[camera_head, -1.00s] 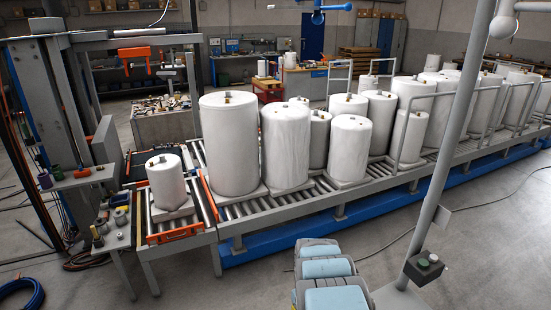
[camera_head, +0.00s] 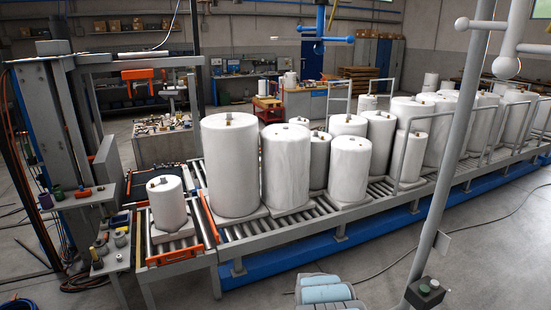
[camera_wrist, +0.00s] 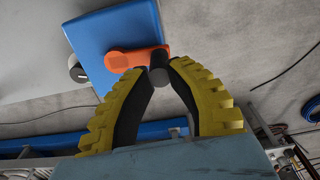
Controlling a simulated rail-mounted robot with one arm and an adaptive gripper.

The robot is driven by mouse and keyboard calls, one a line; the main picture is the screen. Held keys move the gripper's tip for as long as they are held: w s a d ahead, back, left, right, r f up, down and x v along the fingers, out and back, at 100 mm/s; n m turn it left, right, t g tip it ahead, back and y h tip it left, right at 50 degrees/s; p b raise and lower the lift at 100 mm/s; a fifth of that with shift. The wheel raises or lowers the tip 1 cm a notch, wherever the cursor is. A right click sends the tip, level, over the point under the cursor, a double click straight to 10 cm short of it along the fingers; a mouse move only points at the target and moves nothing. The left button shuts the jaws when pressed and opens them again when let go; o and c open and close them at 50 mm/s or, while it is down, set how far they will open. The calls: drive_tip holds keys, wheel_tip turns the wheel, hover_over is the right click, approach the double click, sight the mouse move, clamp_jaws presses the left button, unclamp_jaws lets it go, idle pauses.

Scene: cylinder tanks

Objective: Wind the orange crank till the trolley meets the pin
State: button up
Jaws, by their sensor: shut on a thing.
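The orange crank (camera_wrist: 136,59) shows in the wrist view, mounted on a blue plate (camera_wrist: 103,38). Its short dark handle (camera_wrist: 158,76) sticks out from the end of the orange arm. My gripper (camera_wrist: 163,70), with two yellow ribbed fingers and black inner pads, is shut on this handle, its tips on either side of it. The fingers cover part of the handle. I cannot make out the crank, the trolley or the pin in the head view, and neither trolley nor pin can be told in the wrist view.
A round black-and-white knob (camera_wrist: 77,70) sits beside the blue plate. In the head view, white tanks (camera_head: 230,165) stand on a long roller conveyor (camera_head: 275,228). A post with a button box (camera_head: 425,292) stands front right. Grey floor (camera_head: 480,265) lies open at right.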

drive_tip(key=shift+o, duration=0.2)
drive_tip(key=shift+s+d+r+p, duration=0.1)
drive_tip(key=shift+s+d+p, duration=0.2)
drive_tip(key=shift+s+p, duration=0.45)
drive_tip(key=shift+s+d+b, duration=0.1)
drive_tip(key=shift+s+b, duration=0.1)
drive_tip(key=shift+b, duration=0.1)
drive_tip(key=shift+d, duration=0.1)
drive_tip(key=shift+s+d+p, duration=0.35)
drive_tip(key=shift+p, duration=0.25)
drive_tip(key=shift+s+d, duration=0.25)
drive_tip(key=shift+d, duration=0.25)
